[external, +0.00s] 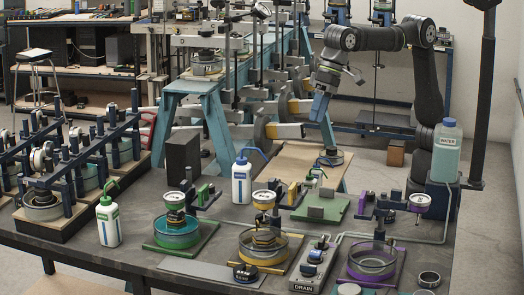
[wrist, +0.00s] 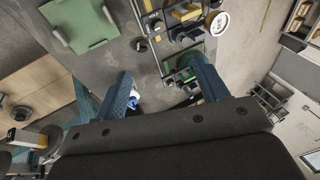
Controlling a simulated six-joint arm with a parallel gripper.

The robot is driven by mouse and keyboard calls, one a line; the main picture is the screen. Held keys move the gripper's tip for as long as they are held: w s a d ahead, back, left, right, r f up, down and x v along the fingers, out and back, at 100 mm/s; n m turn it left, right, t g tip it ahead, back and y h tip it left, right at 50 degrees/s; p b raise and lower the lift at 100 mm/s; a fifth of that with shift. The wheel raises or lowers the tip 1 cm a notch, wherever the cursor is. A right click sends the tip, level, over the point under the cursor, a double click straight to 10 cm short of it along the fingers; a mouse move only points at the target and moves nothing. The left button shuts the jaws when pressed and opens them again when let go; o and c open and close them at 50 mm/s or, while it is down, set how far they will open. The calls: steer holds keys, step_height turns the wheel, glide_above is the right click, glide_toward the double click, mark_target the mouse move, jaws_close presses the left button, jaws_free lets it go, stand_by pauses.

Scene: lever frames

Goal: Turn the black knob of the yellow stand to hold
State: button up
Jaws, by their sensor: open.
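The yellow stand (external: 285,262) is at the front middle of the bench in the external view, with a round dish and a white dial gauge (external: 264,198) above it. My gripper (external: 320,108) is high at the back, well away from the stand, blue fingers pointing down. In the wrist view my gripper (wrist: 164,76) is open, with nothing clear between its fingers.
A green stand (external: 180,240) is left of the yellow one and a purple stand (external: 375,268) right. A grey drain box (external: 315,265) sits close at right. White bottles (external: 241,182) and a green plate (external: 322,205) stand behind. A water bottle (external: 446,150) is near my base.

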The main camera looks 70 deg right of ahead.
steer(key=c, duration=0.3)
steer(key=w+a+f+n, duration=0.1)
steer(key=a+f+n, duration=0.1)
steer(key=f+n, duration=0.2)
steer(key=w+a+f+n, duration=0.1)
steer(key=a+f+n, duration=0.1)
steer(key=f+n, duration=0.3)
steer(key=w+a+f+n, duration=0.1)
steer(key=f+n, duration=0.3)
steer(key=f, duration=0.4)
steer(key=shift+w+a+f+n+g, duration=0.1)
steer(key=shift+w+a+n+g, duration=0.25)
steer(key=shift+a, duration=0.25)
steer(key=c, duration=1)
